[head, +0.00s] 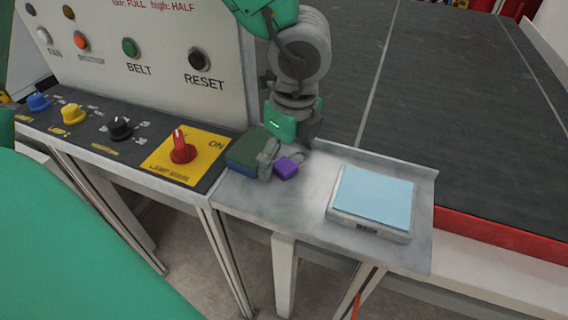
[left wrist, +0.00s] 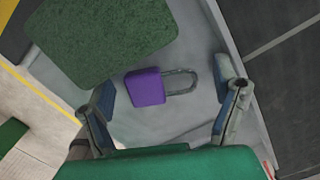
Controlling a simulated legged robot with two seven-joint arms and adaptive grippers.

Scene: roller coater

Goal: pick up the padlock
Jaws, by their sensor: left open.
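In the left wrist view the padlock (left wrist: 146,87) lies between the two spread fingers, body nearer the left finger and shackle towards the right one. My left gripper (head: 288,148) is open and empty, low over the padlock at the back of the shelf. It also shows in the left wrist view (left wrist: 165,82). A gap shows between the fingers and the padlock. My right gripper is not in view.
A green-topped, blue-sided block (head: 246,152) sits just left of the padlock. A scale-like box with a light blue top (head: 373,190) stands to the right. A control panel with a red knob (head: 182,150) is at left. A dark belt (head: 455,110) lies behind. The shelf's front is clear.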

